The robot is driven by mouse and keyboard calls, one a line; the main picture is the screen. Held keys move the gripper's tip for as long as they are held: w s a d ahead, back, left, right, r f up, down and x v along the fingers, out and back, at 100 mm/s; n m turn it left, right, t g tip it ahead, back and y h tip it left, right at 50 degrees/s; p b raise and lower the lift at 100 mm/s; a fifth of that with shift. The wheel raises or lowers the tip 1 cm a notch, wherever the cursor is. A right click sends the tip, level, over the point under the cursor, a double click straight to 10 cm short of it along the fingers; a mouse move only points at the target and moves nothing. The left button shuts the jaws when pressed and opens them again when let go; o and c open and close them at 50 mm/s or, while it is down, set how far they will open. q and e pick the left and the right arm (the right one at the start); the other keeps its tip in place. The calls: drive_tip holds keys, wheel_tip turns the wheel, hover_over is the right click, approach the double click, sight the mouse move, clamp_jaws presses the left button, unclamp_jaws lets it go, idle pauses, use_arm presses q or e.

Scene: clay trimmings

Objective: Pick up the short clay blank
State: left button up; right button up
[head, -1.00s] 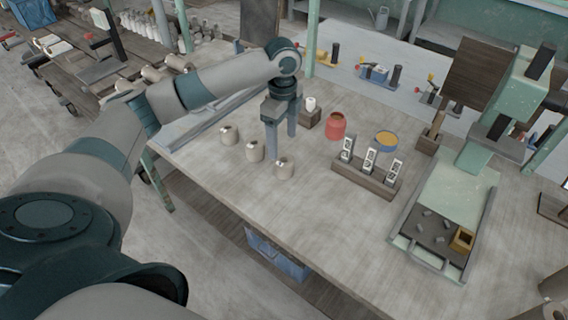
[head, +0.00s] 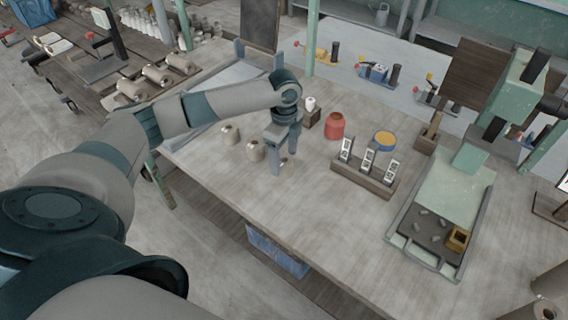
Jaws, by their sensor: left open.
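Three pale, squat clay blanks stand in a slanting row on the wooden workbench (head: 320,208): a left one (head: 230,134), a middle one (head: 256,150) and a right one (head: 288,163). I cannot tell from their size which is the short one. My left gripper (head: 281,163) points down with its fingers apart at the right blank. The near finger hides part of that blank. I cannot tell whether the fingers touch it. My right gripper is not in view.
Behind the gripper are a wooden block with a white cylinder (head: 310,104) and a red jar (head: 335,126). A rack with three white-marked pieces (head: 362,180), a yellow-topped bowl (head: 384,140) and a green press with a tray (head: 440,200) stand right. The front bench is clear.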

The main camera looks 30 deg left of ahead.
use_arm(q)
drive_tip(key=shift+d+f+p, duration=0.1)
drive_tip(key=shift+f+p, duration=0.2)
drive_tip(key=shift+f, duration=1.2)
drive_tip(key=shift+s, duration=0.1)
drive_tip(key=c, duration=1.3)
